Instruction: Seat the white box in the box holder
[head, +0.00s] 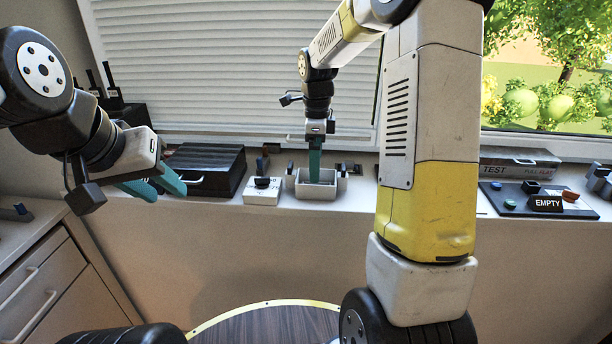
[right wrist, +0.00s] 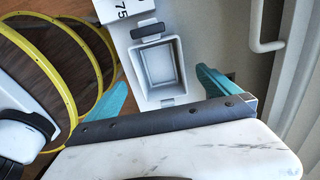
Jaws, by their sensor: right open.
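The white box (head: 317,191) is an open-topped rectangular tray on the sill. It also shows from above in the right wrist view (right wrist: 160,68). Dark upright clips of the box holder (head: 342,178) stand at its two ends, also seen in the right wrist view (right wrist: 148,30). I cannot tell whether the box sits fully down. My right gripper (head: 315,165) points down over the box; in the right wrist view its teal fingers are spread on either side of it, apart from its walls. My left gripper (head: 160,187) is open and empty at the left.
A white knob box (head: 262,191) stands close to the left of the holder. A black case (head: 204,170) is farther left. A round wooden table (head: 265,325) is below.

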